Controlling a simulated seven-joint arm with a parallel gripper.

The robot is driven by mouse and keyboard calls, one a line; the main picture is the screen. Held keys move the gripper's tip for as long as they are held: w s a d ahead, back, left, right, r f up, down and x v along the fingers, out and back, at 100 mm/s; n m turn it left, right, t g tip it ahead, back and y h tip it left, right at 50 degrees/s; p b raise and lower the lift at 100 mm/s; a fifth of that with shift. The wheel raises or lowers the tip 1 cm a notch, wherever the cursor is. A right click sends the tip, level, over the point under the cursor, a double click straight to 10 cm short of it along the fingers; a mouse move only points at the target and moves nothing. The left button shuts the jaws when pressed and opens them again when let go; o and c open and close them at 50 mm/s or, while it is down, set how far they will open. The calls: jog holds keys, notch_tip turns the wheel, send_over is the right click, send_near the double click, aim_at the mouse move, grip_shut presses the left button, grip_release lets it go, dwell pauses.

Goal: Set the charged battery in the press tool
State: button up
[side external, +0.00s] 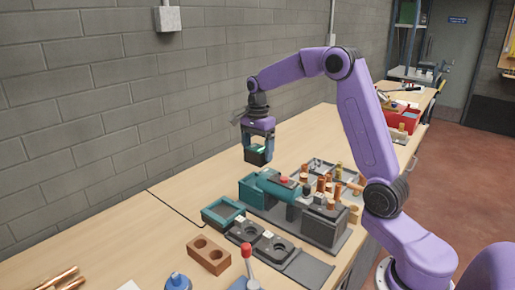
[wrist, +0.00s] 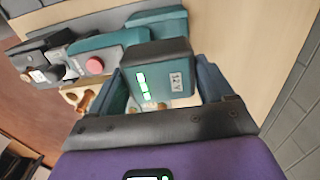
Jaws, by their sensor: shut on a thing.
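My gripper (side external: 258,142) is shut on the battery (side external: 257,157), a dark block with a teal top, and holds it in the air above the bench. In the wrist view the battery (wrist: 160,75) sits between the two fingers, showing lit green bars and a "12V" label. The press tool (side external: 277,186), a teal body with a red button, lies on a dark stand below and slightly right of the battery. In the wrist view the press tool (wrist: 112,57) is at the upper left, beyond the battery. The battery's underside is hidden.
A teal open tray (side external: 223,214) and a dark two-bay unit (side external: 263,243) are in front of the press tool. A drilled brown block (side external: 209,254), red-knobbed lever (side external: 247,252) and blue bottle (side external: 177,281) are nearer. Copper fittings (side external: 327,184) crowd the right.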

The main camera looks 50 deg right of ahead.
jog(key=shift+f, duration=2.25)
jog(key=shift+f, duration=0.3)
jog(key=o, duration=1.2)
jog(key=shift+f, duration=0.1)
notch_tip(320, 180, up, 18)
jog(key=shift+f, duration=0.15)
